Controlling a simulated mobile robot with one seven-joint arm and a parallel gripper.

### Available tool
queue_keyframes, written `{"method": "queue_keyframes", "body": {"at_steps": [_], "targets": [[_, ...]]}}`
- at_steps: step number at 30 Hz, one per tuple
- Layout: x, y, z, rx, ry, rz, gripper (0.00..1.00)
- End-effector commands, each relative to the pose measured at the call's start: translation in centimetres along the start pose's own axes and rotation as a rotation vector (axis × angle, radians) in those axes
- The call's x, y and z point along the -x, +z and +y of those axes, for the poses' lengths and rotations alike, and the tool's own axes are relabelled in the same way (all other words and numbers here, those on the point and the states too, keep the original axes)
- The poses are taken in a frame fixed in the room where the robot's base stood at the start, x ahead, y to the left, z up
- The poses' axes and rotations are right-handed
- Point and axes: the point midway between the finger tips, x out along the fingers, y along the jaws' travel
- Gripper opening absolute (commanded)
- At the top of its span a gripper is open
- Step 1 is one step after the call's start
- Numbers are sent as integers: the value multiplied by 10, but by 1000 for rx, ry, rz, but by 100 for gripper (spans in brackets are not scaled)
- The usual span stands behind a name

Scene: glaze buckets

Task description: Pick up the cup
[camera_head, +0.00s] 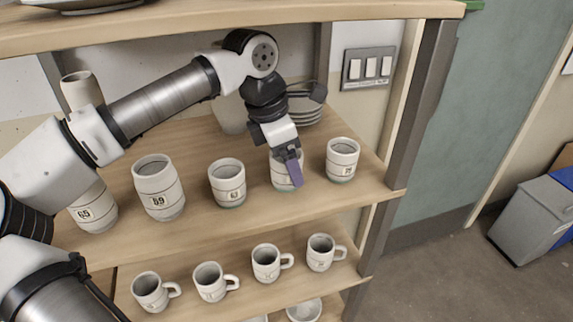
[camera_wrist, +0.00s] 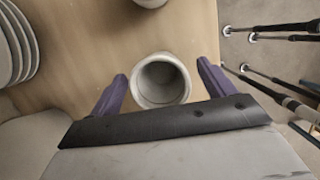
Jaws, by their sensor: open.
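A white cup (camera_head: 278,174) with dark lines stands upright on the upper wooden shelf, second from the right in its row. My gripper (camera_head: 292,172) is over it, and a purple finger hides part of the cup. In the wrist view the cup (camera_wrist: 160,82) shows its round open mouth, between and slightly ahead of the two open purple fingers of my gripper (camera_wrist: 162,82). There is a gap on each side. I cannot tell how far down the fingers reach along the cup.
Another cup (camera_head: 342,160) stands to the right, and one (camera_head: 227,183) to the left. Plates (camera_head: 305,110) are stacked behind; they also show in the wrist view (camera_wrist: 14,50). A shelf post (camera_head: 415,100) stands at right. Handled mugs (camera_head: 266,263) fill the shelf below. A top board (camera_head: 250,22) hangs overhead.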

Motion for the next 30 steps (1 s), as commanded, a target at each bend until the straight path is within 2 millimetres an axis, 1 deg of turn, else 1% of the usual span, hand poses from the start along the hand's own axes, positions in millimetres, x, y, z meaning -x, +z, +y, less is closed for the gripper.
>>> {"method": "queue_keyframes", "body": {"at_steps": [1, 3, 6, 13, 14, 25, 26, 30], "targets": [[-9, -2, 0, 1, -5, 1, 82], [-18, -2, 0, 1, -3, 1, 82], [-26, -3, 0, 1, -2, 0, 82], [-29, -3, 0, 2, -1, 0, 82], [-29, -3, 0, 2, -1, 0, 80], [-28, -3, 0, 2, -1, 0, 32], [-28, -3, 0, 2, 0, 0, 30], [-28, -3, 0, 2, 0, 0, 29]]}}
